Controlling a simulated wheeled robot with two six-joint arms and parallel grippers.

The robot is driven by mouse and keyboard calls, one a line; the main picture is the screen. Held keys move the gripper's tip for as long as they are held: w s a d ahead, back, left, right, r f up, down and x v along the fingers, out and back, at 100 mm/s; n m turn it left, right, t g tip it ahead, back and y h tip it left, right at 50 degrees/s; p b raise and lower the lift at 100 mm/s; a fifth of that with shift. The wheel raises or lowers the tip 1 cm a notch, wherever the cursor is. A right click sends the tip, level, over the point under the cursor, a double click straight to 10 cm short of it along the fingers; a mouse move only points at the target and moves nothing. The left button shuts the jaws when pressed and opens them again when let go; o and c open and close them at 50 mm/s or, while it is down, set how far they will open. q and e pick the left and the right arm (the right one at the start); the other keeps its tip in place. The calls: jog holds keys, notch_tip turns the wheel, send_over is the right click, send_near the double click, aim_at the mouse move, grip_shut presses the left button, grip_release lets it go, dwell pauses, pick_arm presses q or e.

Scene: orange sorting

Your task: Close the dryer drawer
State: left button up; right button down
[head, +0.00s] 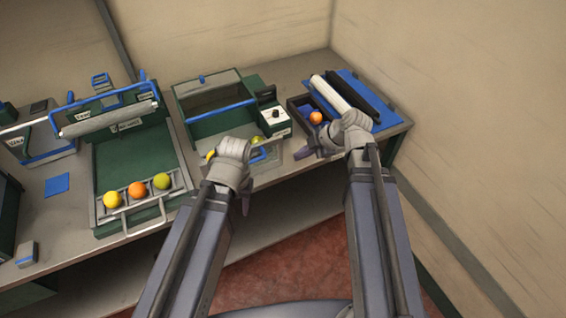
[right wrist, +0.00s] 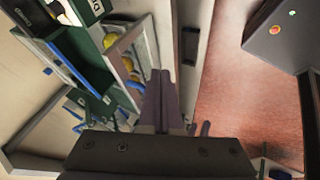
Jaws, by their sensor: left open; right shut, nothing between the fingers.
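The dryer (head: 215,105) is a green box with a blue bar and a dark knob on a white panel, at the back middle. Its pale drawer (head: 276,165) stands out at the front, with yellowish fruit (head: 258,140) in it. The drawer also shows in the right wrist view (right wrist: 122,66) with yellow fruit. My left gripper (head: 236,152) is open in front of the drawer and covers part of it; contact cannot be told. My right gripper (head: 328,142) is shut and empty, right of the drawer. Its fingers (right wrist: 160,78) show beside the drawer in the wrist view.
At left, a green tray station (head: 130,160) holds yellow, orange and lime fruit in its front rack. At right, a dark tray (head: 297,108) holds an orange fruit (head: 316,117), beside a white roller (head: 330,94) on a blue mat. Red floor lies before the bench.

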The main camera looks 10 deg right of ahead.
jog(key=shift+d, duration=0.15)
jog(key=b+x, duration=0.2)
jog(key=x, duration=0.1)
jog(key=w+b+x, duration=0.1)
jog(key=b+x, duration=0.2)
jog(key=x, duration=0.1)
jog(key=w+r+b+x, duration=0.1)
jog(key=b+x, duration=0.2)
jog(key=x, duration=0.1)
jog(key=shift+w+a, duration=0.25)
jog(key=shift+w, duration=0.05)
jog(key=shift+w+a, duration=0.15)
jog(key=shift+w, duration=0.35)
send_over(256, 130)
jog(key=shift+s, duration=0.35)
jog(key=shift+w, duration=0.3)
jog(key=shift+w, duration=0.1)
